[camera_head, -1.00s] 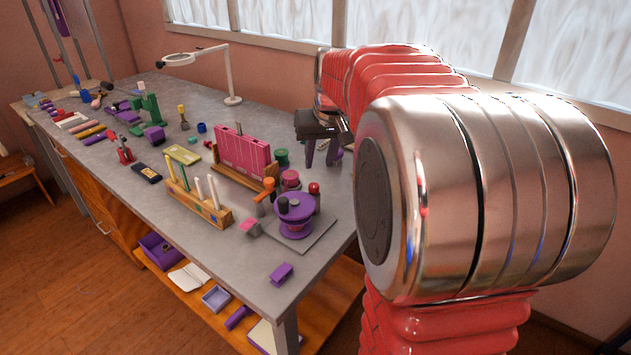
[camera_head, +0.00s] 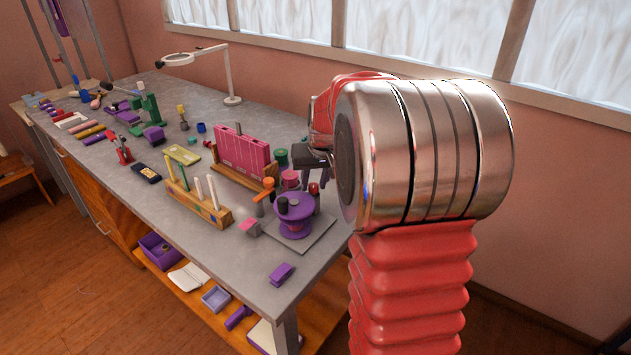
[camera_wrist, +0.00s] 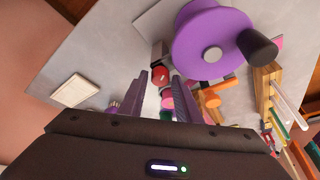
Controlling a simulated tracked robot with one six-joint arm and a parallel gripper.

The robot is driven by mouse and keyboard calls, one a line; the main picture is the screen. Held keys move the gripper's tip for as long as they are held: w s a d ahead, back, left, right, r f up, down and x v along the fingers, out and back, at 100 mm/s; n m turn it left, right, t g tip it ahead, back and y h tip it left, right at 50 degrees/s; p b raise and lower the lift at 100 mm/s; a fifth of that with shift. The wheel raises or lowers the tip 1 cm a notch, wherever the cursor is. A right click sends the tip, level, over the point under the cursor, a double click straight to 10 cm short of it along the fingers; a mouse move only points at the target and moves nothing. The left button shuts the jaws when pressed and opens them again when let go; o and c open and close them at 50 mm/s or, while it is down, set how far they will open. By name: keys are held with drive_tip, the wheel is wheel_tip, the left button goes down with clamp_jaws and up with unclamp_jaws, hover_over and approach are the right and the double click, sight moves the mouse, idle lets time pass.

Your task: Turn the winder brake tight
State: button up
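The purple winder (camera_head: 295,217) stands on a grey plate near the table's front right corner. It also shows in the wrist view (camera_wrist: 212,52), with a black knob on its rim. A red-topped knob (camera_head: 314,189) on a dark post stands beside it; it looks like the brake, though I cannot be sure. In the wrist view the red knob (camera_wrist: 160,76) appears between my fingertips, with no contact visible. My gripper (camera_wrist: 161,77) is open, its two purple fingers apart. In the head view my gripper is above the table behind the winder, partly hidden by my arm.
An orange-handled tool (camera_head: 267,186) stands left of the winder, close to the fingers in the wrist view (camera_wrist: 209,99). A wooden rack with rods (camera_head: 200,205) and a pink block (camera_head: 243,151) stand further left. A purple block (camera_head: 281,273) lies near the front edge.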

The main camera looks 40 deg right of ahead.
drive_tip(key=shift+c, duration=0.5)
clamp_jaws()
drive_tip(key=shift+m, duration=0.7)
drive_tip(key=shift+a+m+g+h, duration=0.15)
drive_tip(key=shift+m+g+h, duration=0.15)
drive_tip(key=shift+m+h, duration=0.55)
drive_tip(key=m+g, duration=0.1)
drive_tip(key=m, duration=0.3)
drive_tip(key=shift+w+a+h, duration=0.1)
drive_tip(key=shift+w+h, duration=0.05)
drive_tip(key=shift+h, duration=0.1)
drive_tip(key=m+g, duration=0.1)
drive_tip(key=m, duration=0.2)
drive_tip(key=m+g, duration=0.1)
drive_tip(key=m, duration=0.3)
drive_tip(key=shift+w+a+h, duration=0.15)
drive_tip(key=shift+w+h, duration=0.05)
drive_tip(key=shift+h, duration=0.2)
drive_tip(key=shift+g, duration=0.3)
